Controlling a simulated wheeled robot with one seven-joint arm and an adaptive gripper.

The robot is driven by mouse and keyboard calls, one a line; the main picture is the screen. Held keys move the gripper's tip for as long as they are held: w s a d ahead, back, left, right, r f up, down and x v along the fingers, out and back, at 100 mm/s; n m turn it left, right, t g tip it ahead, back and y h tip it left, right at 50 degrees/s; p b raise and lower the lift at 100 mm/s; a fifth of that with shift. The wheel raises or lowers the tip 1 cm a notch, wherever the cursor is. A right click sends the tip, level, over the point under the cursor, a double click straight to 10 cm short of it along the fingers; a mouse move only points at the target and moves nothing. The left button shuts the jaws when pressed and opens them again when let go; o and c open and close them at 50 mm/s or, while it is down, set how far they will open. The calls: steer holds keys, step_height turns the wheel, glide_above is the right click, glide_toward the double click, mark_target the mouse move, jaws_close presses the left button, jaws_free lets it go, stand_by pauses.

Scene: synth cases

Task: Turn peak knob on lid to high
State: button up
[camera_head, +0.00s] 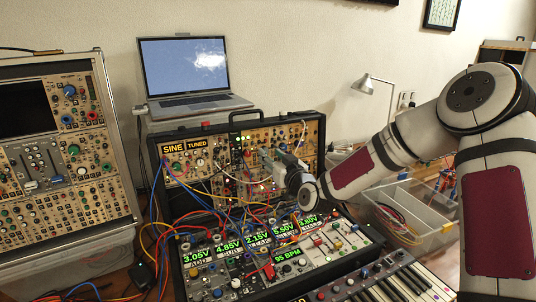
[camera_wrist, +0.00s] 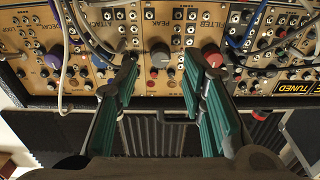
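My gripper (camera_wrist: 161,62) is open, with one fingertip on each side of the knob. A gap shows on both sides, and I cannot tell whether the tips reach its depth. In the head view my gripper (camera_head: 270,158) is at the lid panel and hides the knob. The knob's pointer direction is too small to tell.
A red knob (camera_wrist: 212,57) under the FILTER label is close beside the right finger. Patch cables (camera_wrist: 62,45) hang at the left of the wrist view. A laptop (camera_head: 190,75) stands behind the case, a lamp (camera_head: 365,84) and clear bin (camera_head: 425,235) at the right.

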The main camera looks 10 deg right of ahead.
mark_target(266, 150)
steer(key=shift+x, duration=1.55)
jaws_close()
